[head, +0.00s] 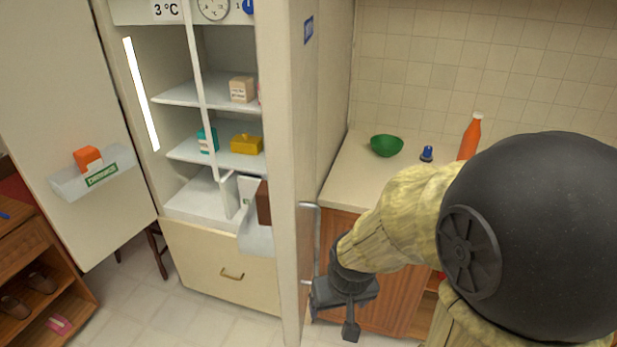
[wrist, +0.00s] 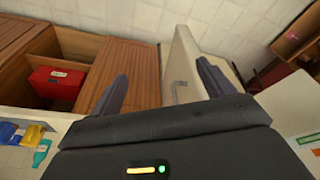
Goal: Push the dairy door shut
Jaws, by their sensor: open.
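The right door (head: 290,170) also stands open, seen nearly edge-on in the head view. I take it as the dairy door, though no such word is readable. A blue label (head: 308,30) and a metal handle (head: 316,240) are on its right-hand side. My gripper (head: 333,316) is low on that side, close to the handle. In the wrist view my gripper (wrist: 163,75) is open and empty, with the door (wrist: 190,68) and handle (wrist: 178,90) ahead. I cannot tell whether it touches.
The fridge interior has shelves with a teal carton (head: 207,140) and a yellow box (head: 246,144). A closed drawer (head: 225,268) is below. Right of the door stands a counter (head: 350,175) with a green bowl (head: 386,146) and an orange bottle (head: 470,138). Floor in front is clear.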

